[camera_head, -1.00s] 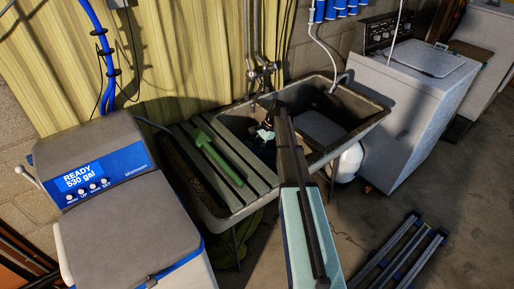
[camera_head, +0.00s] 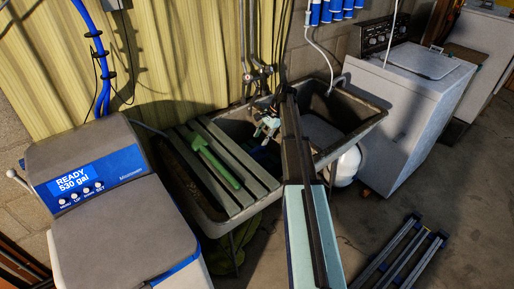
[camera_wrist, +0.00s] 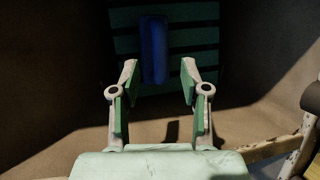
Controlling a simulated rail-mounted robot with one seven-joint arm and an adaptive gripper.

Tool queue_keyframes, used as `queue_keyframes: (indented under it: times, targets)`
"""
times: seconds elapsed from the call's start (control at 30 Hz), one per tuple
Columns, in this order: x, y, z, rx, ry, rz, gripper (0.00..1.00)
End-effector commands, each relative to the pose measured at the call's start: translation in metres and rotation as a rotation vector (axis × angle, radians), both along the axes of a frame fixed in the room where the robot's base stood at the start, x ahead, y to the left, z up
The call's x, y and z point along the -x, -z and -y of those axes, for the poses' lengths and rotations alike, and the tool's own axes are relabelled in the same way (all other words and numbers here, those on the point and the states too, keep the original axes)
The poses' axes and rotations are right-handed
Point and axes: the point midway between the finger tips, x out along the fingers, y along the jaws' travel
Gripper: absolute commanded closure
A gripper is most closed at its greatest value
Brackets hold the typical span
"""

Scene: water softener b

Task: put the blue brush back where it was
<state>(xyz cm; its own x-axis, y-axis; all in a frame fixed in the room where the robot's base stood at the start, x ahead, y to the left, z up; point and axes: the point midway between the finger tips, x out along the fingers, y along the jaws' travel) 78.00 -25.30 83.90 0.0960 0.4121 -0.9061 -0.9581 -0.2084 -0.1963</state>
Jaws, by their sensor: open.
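The blue brush (camera_wrist: 154,50) shows in the wrist view as a dark blue, upright-looking bar lying over dark green slats (camera_wrist: 205,55). My gripper (camera_wrist: 160,72) is open, with one finger to each side of the brush's lower end in the picture. A gap shows between each finger and the brush, and nothing is held. In the head view my gripper (camera_head: 267,125) is over the left basin of the sink (camera_head: 370,118), partly behind my arm. The basin floor is in deep shadow there, so the brush is hard to make out.
A green brush (camera_head: 215,165) lies on the slatted board (camera_head: 245,168) at the sink's left end. The tap (camera_head: 258,75) stands behind the basin near my gripper. A water softener (camera_head: 110,200) is at left, a washing machine (camera_head: 408,95) at right.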

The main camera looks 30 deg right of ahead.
Motion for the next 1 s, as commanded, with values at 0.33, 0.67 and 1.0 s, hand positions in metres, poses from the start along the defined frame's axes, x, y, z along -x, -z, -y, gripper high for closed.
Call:
queue_keyframes:
  times: [0.33,0.67,1.0]
  targets:
    - [0.003,-0.033,0.015,0.000,0.000,0.000,0.54]
    - [0.004,-0.035,0.016,0.000,0.000,0.000,0.54]
    - [0.001,-0.047,0.053,0.070,0.093,0.112,0.54]
